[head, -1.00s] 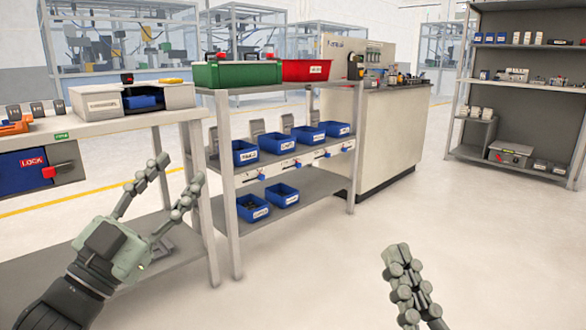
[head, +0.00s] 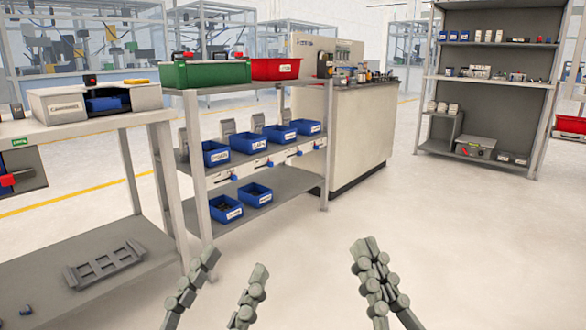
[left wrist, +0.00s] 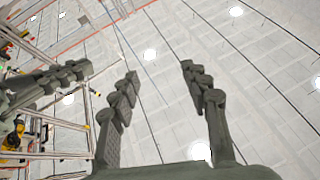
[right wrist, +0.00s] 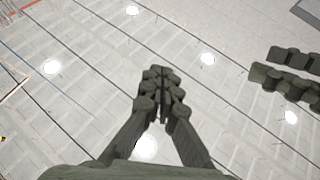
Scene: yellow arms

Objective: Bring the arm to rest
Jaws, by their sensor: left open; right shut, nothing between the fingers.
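My left gripper (head: 226,284) is low in the head view, left of centre, with its two grey-green fingers apart and nothing between them. The left wrist view also shows its spread fingers (left wrist: 160,88) with the ceiling behind them. My right gripper (head: 370,258) stands to its right in the head view, its fingers together and empty. In the right wrist view its fingertips (right wrist: 157,75) meet, also against the ceiling. Both grippers point upward, apart from each other and touching nothing. The arms behind them are mostly out of the head view.
A shelf rack (head: 250,205) with blue bins, a green crate (head: 205,74) and a red crate (head: 275,69) stands ahead. A workbench (head: 75,127) is at left, with a grey rack (head: 105,263) on its lower shelf. A dark shelf (head: 490,110) stands far right. Floor at right is clear.

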